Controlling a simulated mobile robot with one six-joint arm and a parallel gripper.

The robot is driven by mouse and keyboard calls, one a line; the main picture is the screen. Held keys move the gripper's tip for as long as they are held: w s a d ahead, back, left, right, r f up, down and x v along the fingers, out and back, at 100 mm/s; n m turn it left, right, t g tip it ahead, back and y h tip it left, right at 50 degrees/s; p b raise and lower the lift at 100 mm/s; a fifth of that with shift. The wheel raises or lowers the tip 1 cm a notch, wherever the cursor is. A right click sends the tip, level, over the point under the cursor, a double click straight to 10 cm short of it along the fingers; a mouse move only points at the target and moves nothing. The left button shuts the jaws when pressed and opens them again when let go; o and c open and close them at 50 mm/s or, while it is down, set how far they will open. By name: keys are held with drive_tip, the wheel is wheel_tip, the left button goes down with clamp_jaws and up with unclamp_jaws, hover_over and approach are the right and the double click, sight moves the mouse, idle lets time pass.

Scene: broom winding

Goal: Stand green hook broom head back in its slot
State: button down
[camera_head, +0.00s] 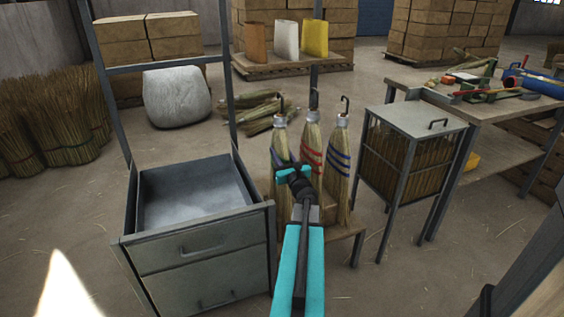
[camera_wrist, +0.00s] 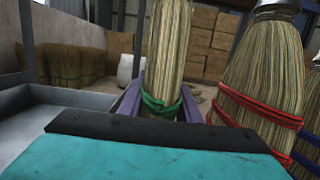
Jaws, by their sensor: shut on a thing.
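The green-banded broom head (camera_wrist: 167,50) stands upright between the purple fingers of my gripper (camera_wrist: 160,108) in the wrist view. The fingers are shut on it at its green binding (camera_wrist: 158,104). In the head view this broom head (camera_head: 280,139) is the left one of three, with a hook on top. My gripper (camera_head: 283,166) is in front of it and my arm hides its lower part. The low wooden stand (camera_head: 342,232) is below the broom heads. The slot and the broom's bottom end are hidden, so I cannot tell whether it touches the stand.
A red-banded broom head (camera_head: 311,147) stands close on the right, then a blue-banded one (camera_head: 339,160). A grey drawer cabinet (camera_head: 200,245) with an open top drawer is close on the left. A caged bin (camera_head: 408,155) stands to the right.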

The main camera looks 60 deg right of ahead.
drive_tip(key=shift+f+b, duration=0.4)
drive_tip(key=shift+f, duration=1.8)
drive_tip(key=c, duration=1.3)
unclamp_jaws()
drive_tip(key=v, duration=1.2)
drive_tip(key=shift+p, duration=0.4)
